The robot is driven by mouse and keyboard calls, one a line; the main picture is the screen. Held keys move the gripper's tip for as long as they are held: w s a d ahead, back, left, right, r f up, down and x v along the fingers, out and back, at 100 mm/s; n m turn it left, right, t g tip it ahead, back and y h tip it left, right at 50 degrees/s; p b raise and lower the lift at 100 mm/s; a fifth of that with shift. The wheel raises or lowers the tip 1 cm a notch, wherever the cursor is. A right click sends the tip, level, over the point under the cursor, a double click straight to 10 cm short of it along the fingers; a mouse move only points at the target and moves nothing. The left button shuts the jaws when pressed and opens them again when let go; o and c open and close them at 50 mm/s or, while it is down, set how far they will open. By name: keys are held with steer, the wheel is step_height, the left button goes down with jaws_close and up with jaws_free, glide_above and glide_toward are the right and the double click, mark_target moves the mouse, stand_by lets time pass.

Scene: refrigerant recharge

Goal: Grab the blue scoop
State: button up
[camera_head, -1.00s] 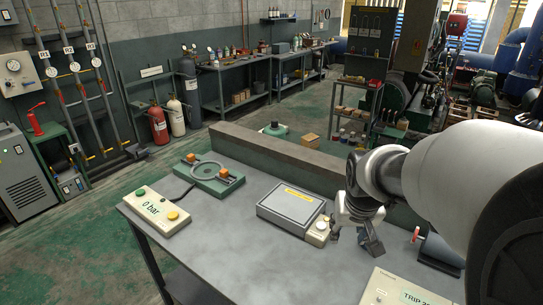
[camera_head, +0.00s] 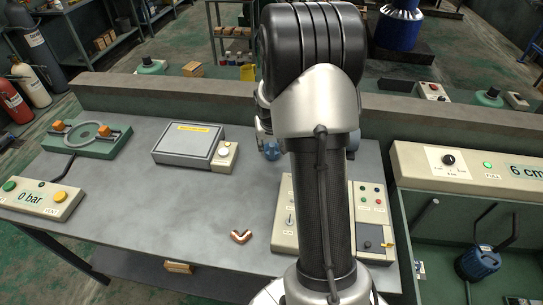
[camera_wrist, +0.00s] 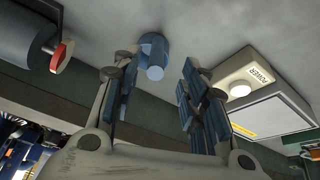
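A small blue cylindrical thing, which looks like the blue scoop (camera_wrist: 153,52), sits on the grey table in the wrist view. It partly shows in the head view (camera_head: 272,150), beside my arm. My gripper (camera_wrist: 156,66) is open, with blue-padded fingers to either side of the view. The blue thing shows between and just beyond the fingertips, and nothing is held. Whether a finger touches it I cannot tell. In the head view my arm hides most of the gripper.
A grey box with a power button (camera_head: 189,144) stands left of the gripper in the head view. A dark cylinder with a red end (camera_wrist: 35,45) lies on the other side. Control panels (camera_head: 369,210) and a copper elbow (camera_head: 241,237) are nearer. A raised ledge (camera_head: 190,104) runs behind.

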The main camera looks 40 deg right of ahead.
mark_target(272, 155)
steer(key=x, duration=0.2)
steer(key=shift+w+d+f, duration=0.1)
steer(key=shift+f, duration=0.15)
steer(key=x, duration=0.1)
steer(key=b+x, duration=0.1)
steer(key=x, duration=0.1)
steer(key=b+x, duration=0.1)
steer(key=x, duration=0.1)
steer(key=shift+s+d+f, duration=0.15)
steer(key=shift+s, duration=0.05)
jaws_close()
